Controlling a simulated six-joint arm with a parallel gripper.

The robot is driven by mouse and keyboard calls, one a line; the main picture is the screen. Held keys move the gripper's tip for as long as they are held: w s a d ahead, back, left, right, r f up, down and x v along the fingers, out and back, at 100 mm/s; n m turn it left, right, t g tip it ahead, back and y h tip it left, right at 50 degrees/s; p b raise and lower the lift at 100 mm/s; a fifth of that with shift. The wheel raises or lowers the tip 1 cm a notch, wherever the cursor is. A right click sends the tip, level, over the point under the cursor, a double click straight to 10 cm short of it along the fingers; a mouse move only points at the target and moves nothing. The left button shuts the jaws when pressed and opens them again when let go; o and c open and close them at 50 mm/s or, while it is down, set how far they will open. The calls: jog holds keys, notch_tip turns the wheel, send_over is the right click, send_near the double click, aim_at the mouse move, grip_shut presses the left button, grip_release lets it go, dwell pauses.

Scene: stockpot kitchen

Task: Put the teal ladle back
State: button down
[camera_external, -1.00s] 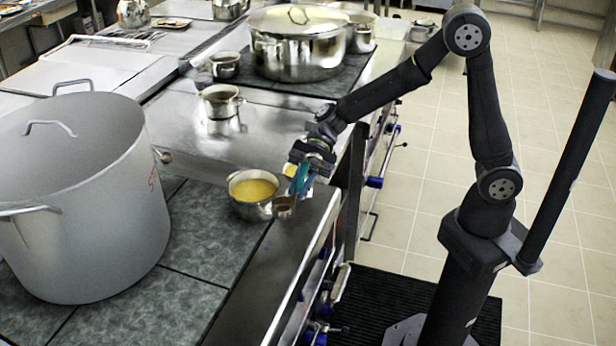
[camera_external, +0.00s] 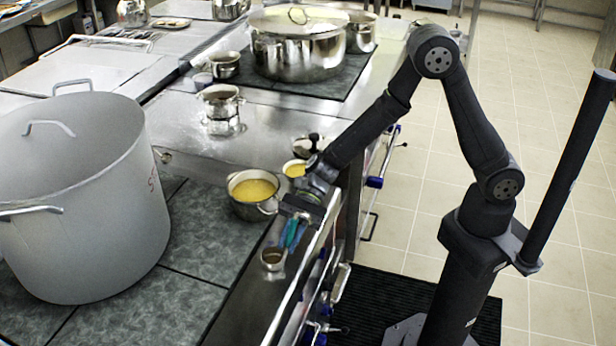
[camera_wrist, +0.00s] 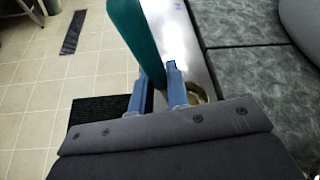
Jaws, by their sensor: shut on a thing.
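The teal ladle (camera_external: 292,234) is in my gripper (camera_external: 296,219), which is shut on its handle. In the external view its metal bowl (camera_external: 273,258) hangs low, over or on the steel front strip of the counter; I cannot tell whether it touches. In the wrist view the teal handle (camera_wrist: 135,40) rises between the two blue-grey fingers (camera_wrist: 158,92), and part of the bowl (camera_wrist: 197,93) shows behind the right finger. A pot of yellow soup (camera_external: 253,193) stands to the left of my gripper. A smaller pot with yellow contents (camera_external: 295,169) stands behind it, partly hidden by my wrist.
A large grey stockpot (camera_external: 85,205) stands at the left on dark tiles. A big lidded steel pot (camera_external: 298,50) and small pots (camera_external: 221,103) stand farther back. The counter's front edge and rail (camera_external: 300,285) lie close to the ladle. The steel strip nearer the camera is clear.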

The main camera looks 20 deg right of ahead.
jog(key=shift+f, duration=0.15)
jog(key=c, duration=1.4)
grip_release()
jog(key=shift+w+d+r, duration=0.1)
jog(key=shift+r, duration=0.2)
jog(key=v, duration=1.1)
jog(key=shift+w+d+r, duration=0.1)
jog(key=shift+w+d, duration=0.1)
jog(key=shift+d, duration=0.05)
